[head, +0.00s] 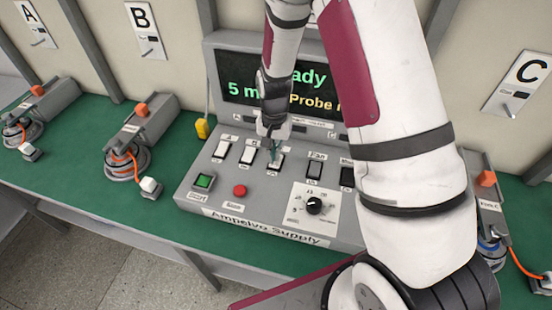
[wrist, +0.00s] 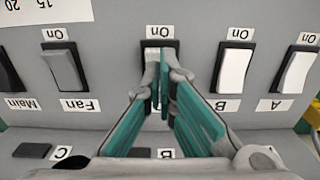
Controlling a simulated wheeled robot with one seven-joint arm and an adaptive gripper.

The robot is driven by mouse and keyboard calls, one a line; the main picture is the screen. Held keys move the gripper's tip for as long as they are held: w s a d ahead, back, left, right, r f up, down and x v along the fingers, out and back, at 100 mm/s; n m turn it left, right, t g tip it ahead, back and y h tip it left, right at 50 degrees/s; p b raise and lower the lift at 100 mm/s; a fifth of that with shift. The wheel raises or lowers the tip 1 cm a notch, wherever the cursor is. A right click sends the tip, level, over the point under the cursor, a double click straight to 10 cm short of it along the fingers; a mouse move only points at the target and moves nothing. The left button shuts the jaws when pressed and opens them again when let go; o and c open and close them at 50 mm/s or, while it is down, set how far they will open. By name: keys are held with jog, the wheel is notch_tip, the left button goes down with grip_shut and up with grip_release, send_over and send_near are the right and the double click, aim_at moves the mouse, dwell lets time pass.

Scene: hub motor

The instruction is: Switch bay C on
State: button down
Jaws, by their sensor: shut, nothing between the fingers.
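The grey control panel (head: 203,191), marked "Ampelvo Supply", has a row of rocker switches. A white switch (head: 276,161) stands third from the left, between the B switch (wrist: 233,70) and the Fan switch (wrist: 62,69). My gripper (head: 274,152) is shut and empty, with its fingertips at this third switch; the wrist view shows them over its rocker (wrist: 151,56). The fingers hide its lower label and most of the rocker, so its position and any contact are unclear. The bay C sign (head: 517,84) is on the wall at right.
The A switch (wrist: 295,72) and Main switch (wrist: 9,68) are at the ends of the row. A green button (head: 204,181), red button (head: 240,190) and black dial (head: 314,206) sit in front. The screen (head: 235,88) is partly hidden by my arm.

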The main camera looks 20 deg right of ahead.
jog(key=shift+f+b, duration=0.4)
jog(key=shift+f, duration=0.75)
dwell(1.0)
jog(key=shift+r+p, duration=1.2)
jog(key=shift+r, duration=2.3)
jog(key=shift+r, duration=0.1)
jog(key=s+r+n+t, duration=0.15)
jog(key=s+r, duration=0.25)
jog(key=r, duration=0.7)
jog(key=s+r+n+t, duration=0.15)
jog(key=s+r, duration=0.25)
jog(key=r, duration=0.7)
jog(key=s+r+n+t, duration=0.1)
jog(key=s+r, duration=0.3)
jog(key=s, duration=0.4)
jog(key=s+r+n+t, duration=0.1)
jog(key=s+r+n, duration=0.2)
jog(key=s+r, duration=0.2)
jog(key=s, duration=0.3)
jog(key=shift+s+t, duration=0.2)
jog(key=shift+t, duration=0.1)
